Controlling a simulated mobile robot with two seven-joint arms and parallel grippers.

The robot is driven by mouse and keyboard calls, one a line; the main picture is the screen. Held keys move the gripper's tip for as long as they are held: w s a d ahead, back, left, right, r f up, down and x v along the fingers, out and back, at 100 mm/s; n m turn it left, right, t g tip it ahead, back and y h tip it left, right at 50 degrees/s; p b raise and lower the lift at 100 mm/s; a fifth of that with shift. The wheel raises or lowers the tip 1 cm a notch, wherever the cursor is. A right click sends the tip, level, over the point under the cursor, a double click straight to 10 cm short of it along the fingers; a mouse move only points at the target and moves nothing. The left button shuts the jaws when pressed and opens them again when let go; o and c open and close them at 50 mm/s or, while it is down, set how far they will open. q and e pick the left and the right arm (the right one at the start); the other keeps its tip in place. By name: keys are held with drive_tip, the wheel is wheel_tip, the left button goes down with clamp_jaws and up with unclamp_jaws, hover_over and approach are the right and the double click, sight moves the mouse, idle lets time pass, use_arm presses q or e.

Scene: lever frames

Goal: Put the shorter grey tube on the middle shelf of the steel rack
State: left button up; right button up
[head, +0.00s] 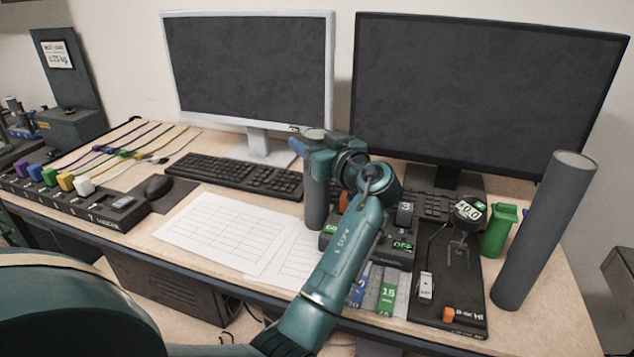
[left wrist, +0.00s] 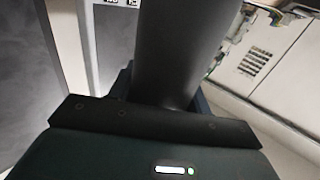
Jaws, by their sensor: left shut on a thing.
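The shorter grey tube (head: 315,205) stands upright in the head view, between the keyboard and the control box. My left gripper (head: 312,146) is shut around its upper part. In the left wrist view the grey tube (left wrist: 182,50) rises from between the jaws and fills the middle. I cannot tell whether its lower end touches the desk. A taller grey tube (head: 545,230) stands, slightly leaning in the picture, at the right end of the desk. I cannot make out the steel rack in these views. My right gripper is not in view.
Two monitors (head: 250,70) (head: 485,85) stand behind. A keyboard (head: 235,176), paper sheets (head: 225,230) and a mouse (head: 158,187) lie left of the held tube. A control box (head: 400,250), a dark panel (head: 465,310) and a green container (head: 498,230) crowd its right.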

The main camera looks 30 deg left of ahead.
use_arm(q)
clamp_jaws()
drive_tip(key=shift+r, duration=0.1)
idle(0.4)
drive_tip(key=shift+r, duration=0.1)
